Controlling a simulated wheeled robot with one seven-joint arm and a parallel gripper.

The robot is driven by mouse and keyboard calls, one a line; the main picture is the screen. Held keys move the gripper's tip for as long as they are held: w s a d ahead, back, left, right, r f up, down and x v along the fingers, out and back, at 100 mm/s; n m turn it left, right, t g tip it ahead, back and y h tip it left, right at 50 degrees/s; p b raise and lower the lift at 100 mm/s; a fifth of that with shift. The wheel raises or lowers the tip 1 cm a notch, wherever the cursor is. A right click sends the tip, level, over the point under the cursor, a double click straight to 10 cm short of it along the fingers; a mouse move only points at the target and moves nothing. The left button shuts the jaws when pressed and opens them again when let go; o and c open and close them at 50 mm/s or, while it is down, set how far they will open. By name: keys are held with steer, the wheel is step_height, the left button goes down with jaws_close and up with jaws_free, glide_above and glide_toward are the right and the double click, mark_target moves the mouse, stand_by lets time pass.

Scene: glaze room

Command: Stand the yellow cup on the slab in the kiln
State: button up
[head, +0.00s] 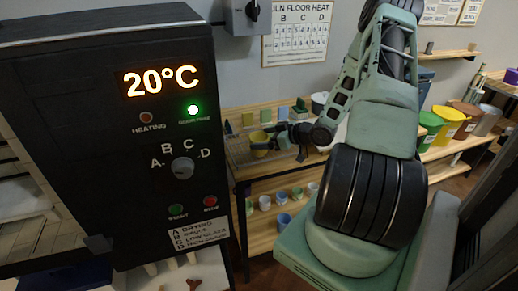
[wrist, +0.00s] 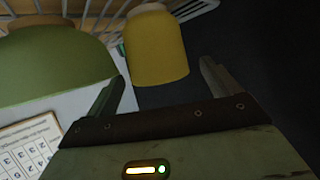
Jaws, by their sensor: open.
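The yellow cup (head: 259,138) is on the wooden shelf unit beyond the kiln in the head view. In the wrist view the yellow cup (wrist: 157,50) is just ahead of the fingertips, roughly in line with the gap between them. My gripper (wrist: 158,80) is open, with nothing held between its fingers. In the head view my gripper (head: 281,137) is small and dark, at the right side of the cup. The kiln (head: 110,120) is the black cabinet at left; only part of its pale interior shows at the left edge. I cannot pick out the slab for certain.
A large green rounded object (wrist: 50,65) is close to the cup's left in the wrist view, with white wire rack bars behind. A printed card (wrist: 30,145) is at lower left. Small pots (head: 283,198) fill the lower shelf. Coloured buckets (head: 446,124) stand at right.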

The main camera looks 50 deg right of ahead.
mark_target(252, 138)
steer(key=b+x, duration=0.1)
steer(key=x, duration=0.3)
steer(key=shift+w+r+b, duration=0.1)
steer(key=shift+w+b, duration=0.05)
steer(key=shift+b, duration=0.2)
steer(key=c, duration=1.2)
steer(key=shift+r, duration=0.1)
